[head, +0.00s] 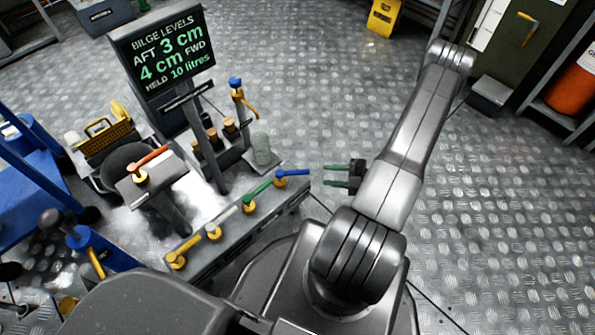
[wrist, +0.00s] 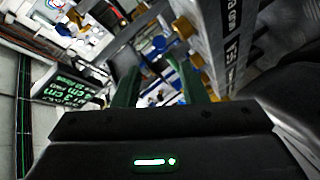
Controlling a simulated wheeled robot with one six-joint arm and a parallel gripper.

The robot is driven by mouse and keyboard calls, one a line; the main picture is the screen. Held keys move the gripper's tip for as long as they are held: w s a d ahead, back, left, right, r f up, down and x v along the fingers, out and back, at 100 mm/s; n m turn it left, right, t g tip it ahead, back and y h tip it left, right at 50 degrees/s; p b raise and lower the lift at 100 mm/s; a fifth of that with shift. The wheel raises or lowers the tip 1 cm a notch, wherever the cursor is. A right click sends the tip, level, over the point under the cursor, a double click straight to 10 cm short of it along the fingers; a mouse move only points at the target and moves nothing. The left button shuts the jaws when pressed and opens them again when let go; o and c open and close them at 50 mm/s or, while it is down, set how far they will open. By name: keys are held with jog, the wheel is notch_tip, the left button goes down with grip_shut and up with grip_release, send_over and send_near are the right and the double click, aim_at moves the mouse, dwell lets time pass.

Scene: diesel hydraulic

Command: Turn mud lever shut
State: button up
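A grey manifold bar (head: 240,232) carries a row of levers on brass hubs: a yellow lever (head: 187,245), a whitish lever (head: 226,217), a green lever (head: 258,190) and a blue lever (head: 293,172). A red-orange lever (head: 150,159) sits on a separate stand to the left. I cannot read which one is labelled mud. My gripper (head: 337,175) has green fingers, apart and empty, just right of the blue lever's tip and not seen touching it. In the wrist view, the fingers (wrist: 158,80) point toward the bar's labelled side, where "SEA" shows.
A bilge-level screen (head: 168,50) stands behind the levers. A post with a blue top and orange handle (head: 247,103) rises near it. A yellow basket (head: 103,135) and blue equipment (head: 100,248) are at left. Open metal floor (head: 490,220) lies to the right.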

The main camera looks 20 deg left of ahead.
aim_at(305, 173)
jog(key=b+x, duration=0.2)
jog(key=x, duration=0.9)
jog(key=shift+a+f, duration=0.15)
jog(key=shift+a, duration=0.1)
grip_shut()
